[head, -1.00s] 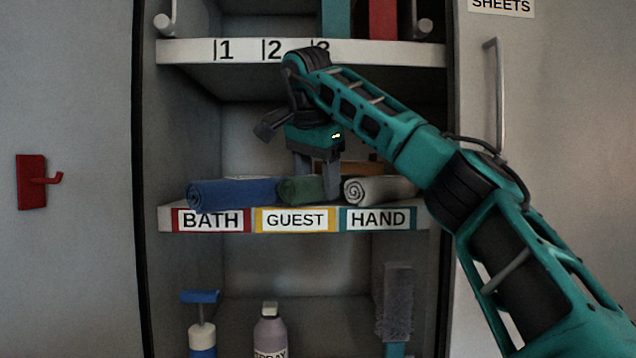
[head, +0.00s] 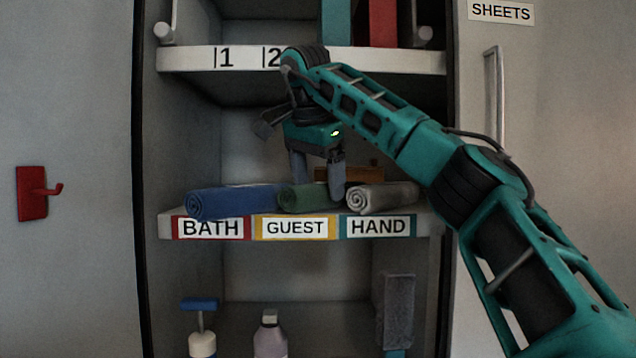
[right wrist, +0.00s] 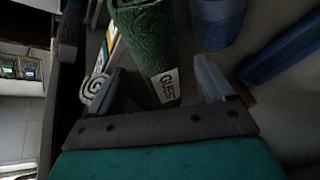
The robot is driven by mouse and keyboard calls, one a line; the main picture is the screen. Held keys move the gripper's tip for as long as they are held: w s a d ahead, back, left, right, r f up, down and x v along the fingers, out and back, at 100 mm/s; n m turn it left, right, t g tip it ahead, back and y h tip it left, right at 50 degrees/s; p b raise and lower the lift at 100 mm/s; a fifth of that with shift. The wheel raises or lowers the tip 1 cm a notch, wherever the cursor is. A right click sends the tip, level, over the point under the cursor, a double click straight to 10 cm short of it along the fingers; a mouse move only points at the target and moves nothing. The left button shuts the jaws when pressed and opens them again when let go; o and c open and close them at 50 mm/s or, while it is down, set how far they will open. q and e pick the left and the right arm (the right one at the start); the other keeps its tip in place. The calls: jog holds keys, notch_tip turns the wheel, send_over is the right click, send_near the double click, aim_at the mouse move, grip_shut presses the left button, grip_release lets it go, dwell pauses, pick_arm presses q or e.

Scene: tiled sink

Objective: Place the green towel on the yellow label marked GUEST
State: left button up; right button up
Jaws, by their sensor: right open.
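The green towel (head: 303,198) is rolled and lies on the middle shelf directly above the yellow GUEST label (head: 295,228). It lies between a blue towel and a pale towel. In the right wrist view the green towel (right wrist: 146,40) carries a small white tag reading GUEST (right wrist: 166,85). My right gripper (head: 317,182) is open, with its fingers pointing down over the green towel. In the right wrist view its fingertips (right wrist: 162,75) are spread to either side of the towel's tagged end, with gaps visible. My left gripper is out of view.
The blue towel (head: 235,201) lies above the BATH label (head: 210,228), and the pale towel (head: 383,196) above the HAND label (head: 378,226). A numbered shelf (head: 190,58) is above my gripper.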

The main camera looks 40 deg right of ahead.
jog(key=p+v, duration=0.2)
jog(key=v, duration=0.3)
jog(key=shift+r, duration=0.35)
jog(key=shift+s+a+r, duration=0.1)
jog(key=shift+a+r, duration=0.05)
